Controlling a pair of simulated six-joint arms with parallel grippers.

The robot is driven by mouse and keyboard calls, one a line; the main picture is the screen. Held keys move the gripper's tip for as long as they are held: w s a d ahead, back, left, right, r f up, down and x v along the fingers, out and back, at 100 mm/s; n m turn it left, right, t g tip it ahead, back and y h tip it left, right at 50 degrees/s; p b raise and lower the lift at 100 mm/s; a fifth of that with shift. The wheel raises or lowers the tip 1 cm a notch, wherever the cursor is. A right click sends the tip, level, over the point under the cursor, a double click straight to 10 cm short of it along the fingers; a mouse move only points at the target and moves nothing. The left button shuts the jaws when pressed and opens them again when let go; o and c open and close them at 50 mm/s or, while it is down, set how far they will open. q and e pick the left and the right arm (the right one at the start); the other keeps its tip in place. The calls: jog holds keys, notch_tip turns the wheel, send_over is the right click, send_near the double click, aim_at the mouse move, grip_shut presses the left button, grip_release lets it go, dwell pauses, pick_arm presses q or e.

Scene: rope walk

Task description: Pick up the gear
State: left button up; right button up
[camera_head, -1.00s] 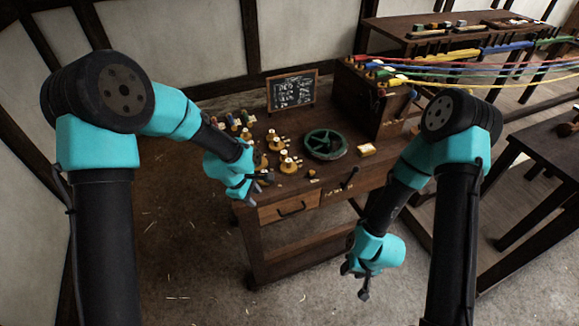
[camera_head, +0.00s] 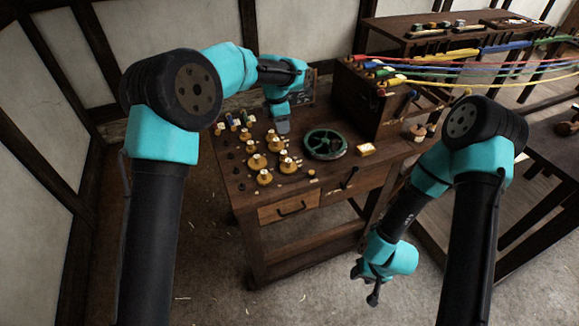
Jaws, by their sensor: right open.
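Several brass gears with pale tops stand on the left part of the wooden workbench (camera_head: 330,185); one gear (camera_head: 257,162) is near the middle of the group, another gear (camera_head: 264,178) is nearest the front edge, and a third gear (camera_head: 271,136) is toward the back. My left gripper (camera_head: 283,128) points down over the back of the bench, close behind and right of the back gear. Its fingers are small and dark, and I cannot tell whether they are open. My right gripper (camera_head: 364,284) is open and empty, low in front of the bench's right side.
A green spoked wheel (camera_head: 325,145) lies right of the gears, with a small tan block (camera_head: 365,150) beside it. A dark wooden box (camera_head: 385,100) has coloured ropes (camera_head: 470,68) running right. Floor in front is clear.

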pick_arm(q)
jog(key=shift+f, duration=0.1)
send_near(288, 160)
jog(key=f, duration=0.5)
jog(key=shift+w+d+f, duration=0.15)
jog(key=shift+d, duration=0.2)
jog(key=shift+f, duration=0.1)
jog(key=shift+d+f, duration=0.15)
jog(key=shift+f, duration=1.1)
jog(key=shift+d+f, duration=0.15)
jog(key=shift+f, duration=1.05)
jog(key=shift+c, duration=0.4)
jog(key=c, duration=0.5)
jog(key=shift+r, duration=0.1)
